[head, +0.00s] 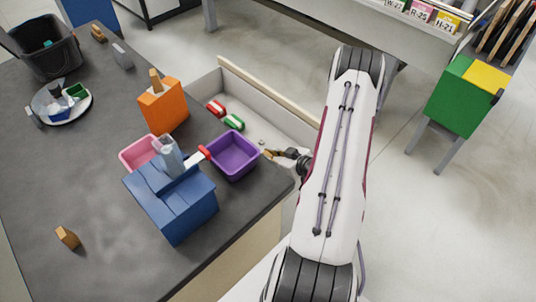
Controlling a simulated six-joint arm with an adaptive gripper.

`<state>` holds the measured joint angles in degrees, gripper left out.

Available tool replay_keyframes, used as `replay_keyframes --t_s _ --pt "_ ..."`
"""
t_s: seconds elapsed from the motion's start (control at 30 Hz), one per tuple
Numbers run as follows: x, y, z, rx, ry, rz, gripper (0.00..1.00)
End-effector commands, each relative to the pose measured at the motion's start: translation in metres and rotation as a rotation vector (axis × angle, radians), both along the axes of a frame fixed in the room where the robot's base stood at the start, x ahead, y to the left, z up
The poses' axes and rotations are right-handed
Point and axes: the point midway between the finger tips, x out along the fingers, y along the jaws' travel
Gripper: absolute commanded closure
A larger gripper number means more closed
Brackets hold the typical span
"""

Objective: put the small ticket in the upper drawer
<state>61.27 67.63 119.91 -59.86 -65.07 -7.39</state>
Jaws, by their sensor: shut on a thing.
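My gripper (280,154) is at the near end of an open drawer (224,84), over or inside it. It is shut on a small orange-tan piece (268,153) at its fingertips. The piece is too small to tell whether it is the small ticket, and I make out no ticket elsewhere. The open drawer sticks out from the right side of the dark worktop (90,190). A red-and-white item (215,107) and a green-and-white item (234,122) lie in it. My arm hides part of the drawer's right end.
A purple bin (232,157), a pink bin (137,154), a blue box (172,200) and an orange box (163,107) stand on the worktop near the drawer. A green-and-yellow cabinet (458,100) stands at right. The floor between is clear.

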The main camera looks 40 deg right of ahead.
Motion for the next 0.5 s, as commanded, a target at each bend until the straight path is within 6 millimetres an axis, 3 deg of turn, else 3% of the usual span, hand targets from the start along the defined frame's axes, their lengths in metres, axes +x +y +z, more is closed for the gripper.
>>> replay_keyframes --t_s 0.03,0.1,0.5 --pt "-0.0006 0.0004 -0.0016 0.0 0.004 0.0 0.79" --pt "-0.0007 0.0004 -0.0019 0.0 0.004 0.0 0.68" --pt "-0.0013 0.0008 -0.0021 0.0 0.007 0.001 0.68"
